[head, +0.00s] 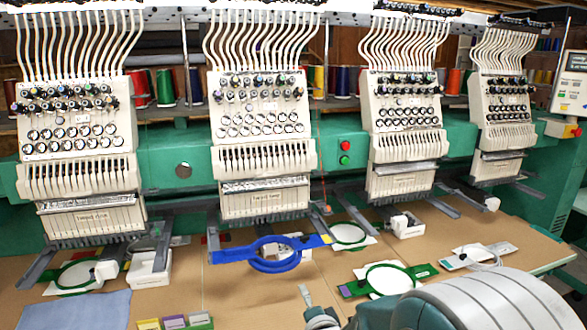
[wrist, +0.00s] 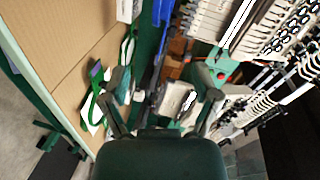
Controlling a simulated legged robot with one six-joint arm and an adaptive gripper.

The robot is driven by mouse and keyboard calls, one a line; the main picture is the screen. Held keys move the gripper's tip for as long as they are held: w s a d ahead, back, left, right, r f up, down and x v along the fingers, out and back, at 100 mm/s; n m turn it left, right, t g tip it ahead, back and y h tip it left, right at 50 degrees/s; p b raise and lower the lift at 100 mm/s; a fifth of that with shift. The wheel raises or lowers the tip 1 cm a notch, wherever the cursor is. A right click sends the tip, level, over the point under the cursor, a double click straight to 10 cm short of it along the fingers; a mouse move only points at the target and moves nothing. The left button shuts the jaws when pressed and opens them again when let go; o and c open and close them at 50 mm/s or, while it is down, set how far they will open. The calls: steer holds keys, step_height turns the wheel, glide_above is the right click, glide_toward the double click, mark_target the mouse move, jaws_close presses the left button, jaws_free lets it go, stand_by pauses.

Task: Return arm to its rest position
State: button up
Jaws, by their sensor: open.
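My gripper (wrist: 165,105) shows in the wrist view with its two dark fingers spread apart. Nothing is held between them; a pale machine part behind shows through the gap. In the head view a grey finger of my gripper (head: 306,296) shows at the bottom, above the brown table (head: 235,290). My grey-green arm fills the lower right and hides part of the table. The gripper's other finger is hard to make out there.
A green embroidery machine (head: 180,165) with several white heads spans the back. A blue hoop (head: 272,262) and green hoops (head: 390,279) lie on the table. A blue-grey cloth (head: 75,310) lies front left, and small labelled packs (head: 174,322) sit at the front edge.

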steer(key=s+d+r+n+g+h, duration=0.3)
steer(key=s+d+r+n+g, duration=0.2)
steer(key=s+d+r+n, duration=0.4)
steer(key=s+d+n+g, duration=0.1)
steer(key=s+g, duration=0.1)
steer(key=s, duration=0.7)
steer(key=s+d+n+g, duration=0.2)
steer(key=s+g, duration=0.1)
steer(key=s, duration=0.6)
steer(key=shift+d+r+h, duration=0.25)
steer(key=shift+h, duration=0.15)
